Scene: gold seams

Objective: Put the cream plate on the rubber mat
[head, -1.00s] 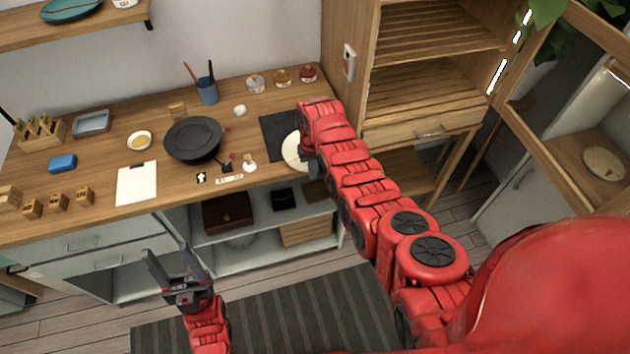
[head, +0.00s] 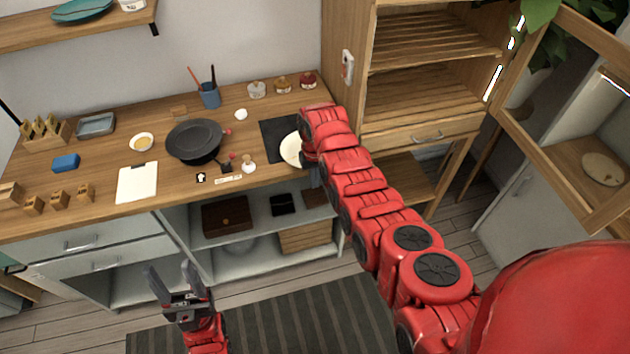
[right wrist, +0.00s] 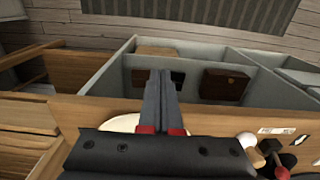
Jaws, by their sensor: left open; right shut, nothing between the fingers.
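The cream plate (head: 291,150) lies at the right end of the workbench, partly over the black rubber mat (head: 275,137). My right arm hides its right side. In the right wrist view only a sliver of the plate (right wrist: 122,123) shows behind my gripper's body. My right gripper (right wrist: 161,72) is shut and empty, its fingers together, pointing past the bench's front edge. In the head view it is mostly hidden by its own arm. My left gripper (head: 175,277) is open and empty, low in front of the bench, far from the plate.
A black pan (head: 195,141), a white pad (head: 138,182) and a small white-topped tool (head: 248,164) stand left of the mat. Jars (head: 282,84) line the back. A tall wooden cabinet (head: 425,130) borders the bench on the right. Open shelves (head: 262,255) lie below.

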